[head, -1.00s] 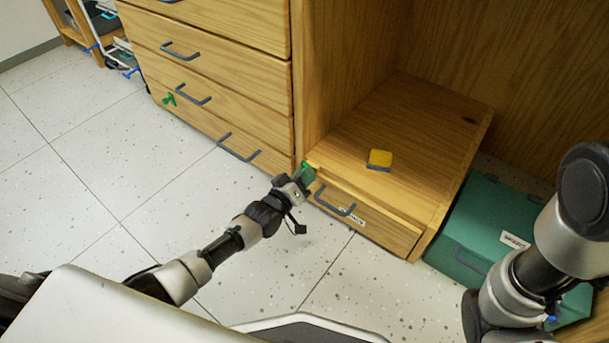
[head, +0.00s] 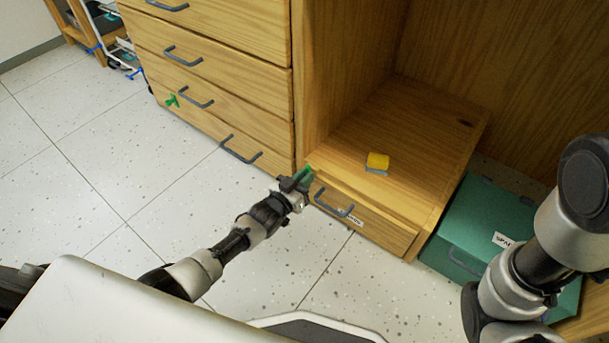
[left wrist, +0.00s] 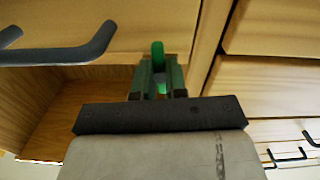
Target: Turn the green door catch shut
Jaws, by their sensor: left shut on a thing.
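The green door catch (head: 307,172) sits at the left end of the low wooden front with the grey handle, beside the drawer cabinet. It also shows in the left wrist view (left wrist: 158,52) as a green upright piece between the fingers. My left gripper (head: 300,180) is at the catch and shut on it; in the left wrist view the gripper (left wrist: 160,80) covers its lower part. The catch looks tilted in the head view; whether it overlaps the front's edge cannot be told. My right arm shows at the right, but its gripper is out of view.
A yellow and grey block (head: 377,162) lies on the low wooden top (head: 410,130). A teal labelled box (head: 480,225) stands to the right. A drawer cabinet (head: 225,85) with grey handles and another green piece (head: 172,100) stands left. The tiled floor (head: 110,190) is open.

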